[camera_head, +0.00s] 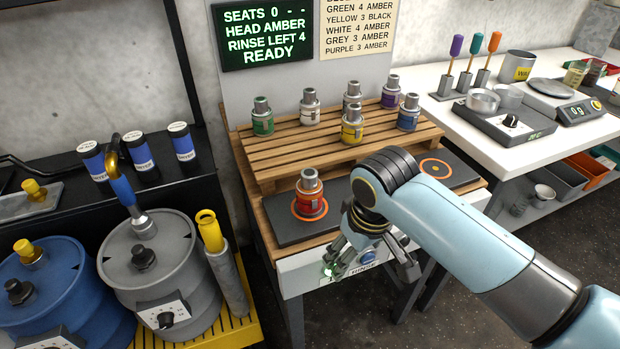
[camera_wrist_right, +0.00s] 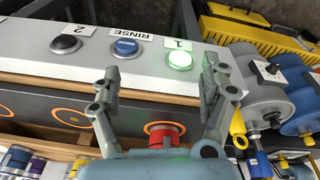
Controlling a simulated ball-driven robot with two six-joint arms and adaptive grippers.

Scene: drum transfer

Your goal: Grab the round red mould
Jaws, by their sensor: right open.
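I see no clear round red mould; the round red thing in view is a red canister with a grey metal cap (camera_head: 310,199). It stands upright on an orange ring at the left of the dark pad on the wooden bench. In the right wrist view its red body (camera_wrist_right: 165,134) is partly hidden by my gripper's body. My right gripper (camera_head: 371,270) is open and empty, apart from the canister, over the bench's front panel. In the right wrist view its spread fingertips (camera_wrist_right: 160,70) frame the lit green button (camera_wrist_right: 180,60). My left gripper is not in view.
A wooden rack (camera_head: 290,158) behind holds several capped canisters. The front panel has a blue rinse button (camera_wrist_right: 125,47) and a black button (camera_wrist_right: 66,43). Grey (camera_head: 150,258) and blue (camera_head: 45,285) drums stand left. An empty orange ring (camera_head: 434,167) lies right. A white table (camera_head: 545,125) is beyond.

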